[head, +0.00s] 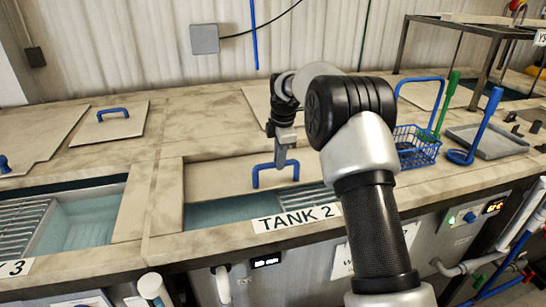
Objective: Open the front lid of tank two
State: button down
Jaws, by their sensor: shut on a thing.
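The front lid (218,180) of tank two is a beige panel with a blue arched handle (257,176). It sits behind the tank's front opening, with a strip of water (225,210) and part of a slatted rack showing between it and the front rim. The "TANK 2" label (297,218) is on the front edge. My gripper (282,160) is shut on the handle from above. My arm hides the right part of the lid and opening. Another lid panel (258,97) behind is partly hidden by my gripper and arm.
Tank three (85,220) stands open at the left, with a blue-handled lid (108,125) behind it. A blue wire basket (416,153), a blue-handled ladle (460,157) and a grey tray (490,142) stand at the right. The worktop at centre left is clear.

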jog(key=w+a+p, duration=0.1)
jog(key=w+p, duration=0.1)
jog(key=w, duration=0.4)
jog(key=shift+w+a, duration=0.15)
jog(key=shift+w, duration=0.1)
jog(key=shift+r, duration=0.1)
jog(key=c, duration=1.7)
grip_release()
jog(key=shift+o, duration=0.2)
notch_tip(320, 180, up, 12)
jog(key=s, duration=0.2)
jog(key=shift+s+d, duration=0.2)
